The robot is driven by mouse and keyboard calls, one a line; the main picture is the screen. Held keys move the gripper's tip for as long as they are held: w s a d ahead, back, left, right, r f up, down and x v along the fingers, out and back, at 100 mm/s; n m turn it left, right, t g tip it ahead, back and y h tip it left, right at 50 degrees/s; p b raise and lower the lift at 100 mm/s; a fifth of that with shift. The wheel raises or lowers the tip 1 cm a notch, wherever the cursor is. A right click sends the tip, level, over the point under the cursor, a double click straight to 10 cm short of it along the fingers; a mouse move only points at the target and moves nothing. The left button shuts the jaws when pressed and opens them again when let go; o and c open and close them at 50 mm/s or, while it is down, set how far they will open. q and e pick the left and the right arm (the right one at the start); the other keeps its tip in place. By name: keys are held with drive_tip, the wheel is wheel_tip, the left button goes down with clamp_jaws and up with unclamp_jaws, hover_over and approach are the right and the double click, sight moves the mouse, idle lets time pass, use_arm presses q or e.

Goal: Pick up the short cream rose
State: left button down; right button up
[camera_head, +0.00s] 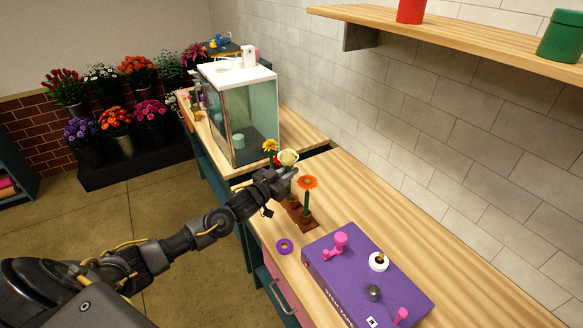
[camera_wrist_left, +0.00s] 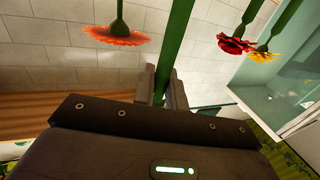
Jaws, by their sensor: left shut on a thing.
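The short cream rose (camera_head: 288,157) shows its pale head just above my left gripper (camera_head: 283,179) in the head view. In the left wrist view, my left gripper (camera_wrist_left: 162,88) is shut on its thick green stem (camera_wrist_left: 178,40), which runs between the fingers. The rose's head is out of the wrist view. The arm hides part of the stem in the head view, so I cannot tell whether its lower end is in the brown stand (camera_head: 302,220). My right gripper is not in view.
An orange flower (camera_head: 307,182) stands close on the right; a yellow flower (camera_head: 270,145) and a red flower (camera_head: 277,160) are close behind. A purple box (camera_head: 340,285) with pink knobs and a purple ring (camera_head: 285,246) lie in front. A glass cabinet (camera_head: 240,115) stands behind.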

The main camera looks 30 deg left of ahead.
use_arm(q)
drive_tip(key=s+d+r, duration=0.2)
drive_tip(key=s+r, duration=0.1)
drive_tip(key=s, duration=0.4)
wheel_tip(320, 180, up, 7)
idle(0.7)
drive_tip(key=shift+s+a+r, duration=0.1)
